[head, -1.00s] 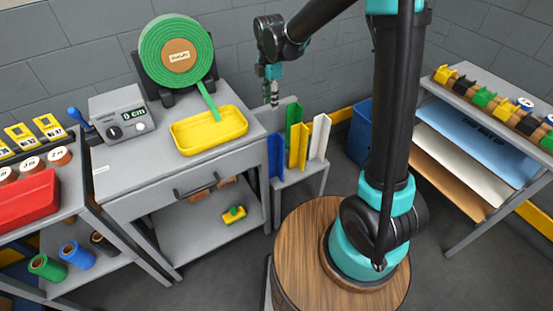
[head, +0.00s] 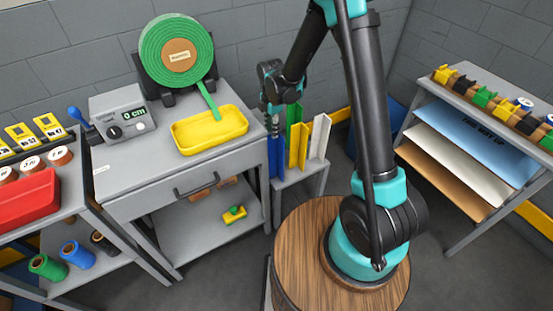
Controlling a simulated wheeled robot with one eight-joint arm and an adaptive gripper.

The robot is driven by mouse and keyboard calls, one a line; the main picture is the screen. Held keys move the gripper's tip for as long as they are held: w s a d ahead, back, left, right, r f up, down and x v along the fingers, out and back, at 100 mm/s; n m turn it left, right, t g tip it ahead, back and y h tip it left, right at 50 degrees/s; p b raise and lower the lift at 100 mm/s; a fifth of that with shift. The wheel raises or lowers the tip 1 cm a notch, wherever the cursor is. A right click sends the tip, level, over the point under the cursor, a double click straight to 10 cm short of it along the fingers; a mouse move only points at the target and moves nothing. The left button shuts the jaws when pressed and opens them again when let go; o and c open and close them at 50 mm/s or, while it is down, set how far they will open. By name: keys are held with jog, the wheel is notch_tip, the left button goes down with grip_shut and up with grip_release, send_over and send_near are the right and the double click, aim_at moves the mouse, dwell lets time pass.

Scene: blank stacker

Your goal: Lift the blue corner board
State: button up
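The blue corner board (head: 275,160) stands upright at the left end of a small grey rack, beside the grey bench. A green board (head: 294,112), a yellow board (head: 300,147) and a white board (head: 318,138) stand to its right. My gripper (head: 274,130) points down at the top of the blue board, which it partly covers. The fingers are small and dark here, so I cannot tell whether they are around the board, touching it, or open or shut.
The grey bench (head: 120,178) left of the rack holds a yellow tray (head: 182,145), a green tape roll (head: 150,50) and a length meter (head: 122,113). A shelf with blue, white and brown sheets (head: 480,145) stands at the right. A grey wall is close behind the rack.

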jog(key=shift+d+f, duration=0.1)
jog(key=shift+f, duration=1.65)
jog(key=shift+c, duration=0.5)
grip_shut()
